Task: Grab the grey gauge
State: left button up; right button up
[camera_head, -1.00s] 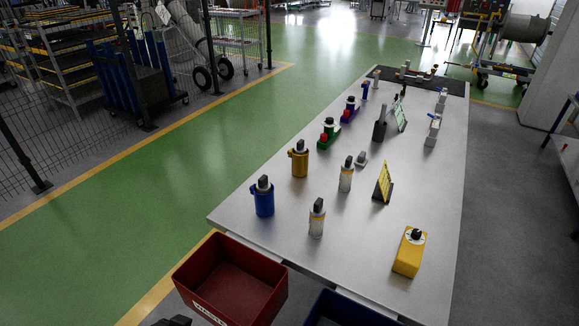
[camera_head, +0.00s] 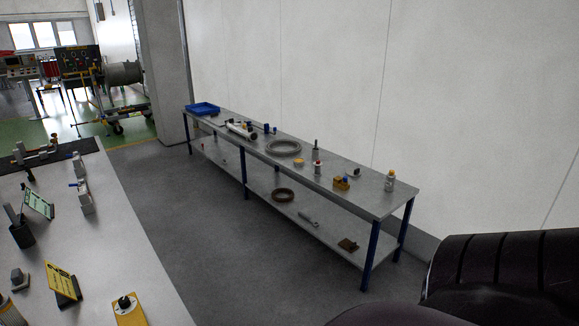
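I cannot pick out the grey gauge with certainty. A small grey block-like piece (camera_head: 19,278) sits on the white-topped table at the left edge of the view, but it is too small to identify. On the long bench by the wall, a thin dark-topped device (camera_head: 316,145) and a white, orange-topped bottle (camera_head: 390,181) stand upright. Neither of my grippers is in view; dark rounded parts of my own body fill the lower right.

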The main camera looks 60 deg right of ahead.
aim_at(317, 168)
jog(key=k, duration=0.5)
jog(key=k+z, duration=0.15)
jog(key=z, duration=1)
jog(key=l+z, duration=0.1)
jog(key=z, duration=1.3)
jog(key=i+j, duration=0.1)
jog(key=i, duration=0.5)
jog(key=i+j+z, duration=0.1)
jog(key=i, duration=0.45)
jog(key=i+j+u, duration=0.1)
jog(key=i+u, duration=0.15)
jog(key=u, duration=0.15)
jog(key=i+u, duration=0.25)
jog(key=u, duration=0.15)
jog(key=i+l+u, duration=0.1)
jog(key=i+u, duration=0.25)
jog(key=i+j+u, duration=0.2)
jog(key=i+u, duration=0.7)
jog(key=i, duration=1.4)
jog(key=j+u, duration=0.05)
